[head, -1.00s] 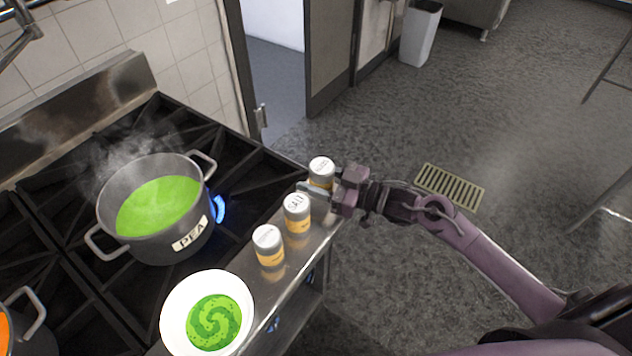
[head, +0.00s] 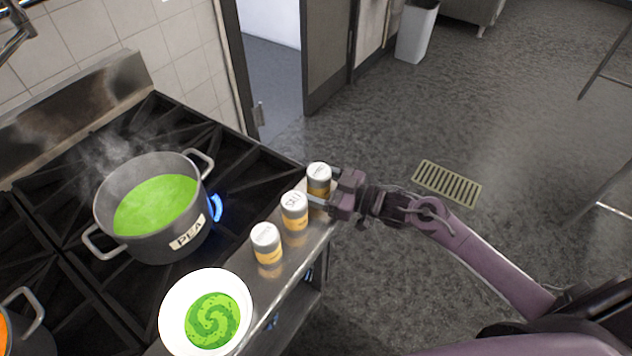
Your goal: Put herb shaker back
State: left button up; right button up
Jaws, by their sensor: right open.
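Three shakers with white lids and orange bands stand upright in a row on the steel ledge (head: 288,276) at the stove's front. The far shaker (head: 318,181) is at the ledge's far end, the one marked SALT (head: 294,210) is in the middle, and the near shaker (head: 266,243) is closest to the bowl. I cannot read the far and near lids, so I cannot tell which holds herbs. My right gripper (head: 327,188) is open, with its fingers spread around the far shaker, which rests on the ledge. My left gripper is not in view.
A white bowl of green swirled soup (head: 174,311) sits at the ledge's near end. A steaming pot marked PEA (head: 150,243) stands on the stove by a blue flame (head: 216,206). Open floor with a drain grate (head: 447,184) lies to the right.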

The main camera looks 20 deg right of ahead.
jog(key=shift+r, duration=0.3)
jog(key=b+v, duration=0.1)
jog(key=v, duration=1.1)
jog(key=shift+b, duration=0.35)
jog(key=shift+f, duration=0.15)
jog(key=s+d+f+m+h, duration=0.2)
jog(key=d+f+h, duration=0.15)
jog(key=f, duration=0.65)
jog(key=s+d+f+m+h, duration=0.1)
jog(key=d+f+m+h, duration=0.25)
jog(key=f, duration=0.55)
jog(key=s+d+f+m+h, duration=0.2)
jog(key=f+h, duration=0.2)
jog(key=f, duration=0.6)
jog(key=s+a+f+g+h, duration=0.2)
jog(key=s+f+g, duration=0.2)
jog(key=s+f, duration=0.8)
jog(key=s+a+f+g, duration=0.3)
jog(key=s+a+f, duration=0.1)
jog(key=s, duration=0.5)
jog(key=s+a+f+g, duration=0.3)
jog(key=s+f, duration=0.3)
jog(key=s, duration=0.3)
jog(key=shift+s+a+f+g+h, duration=0.2)
jog(key=shift+a+f+g+h, duration=0.15)
jog(key=shift+a, duration=0.3)
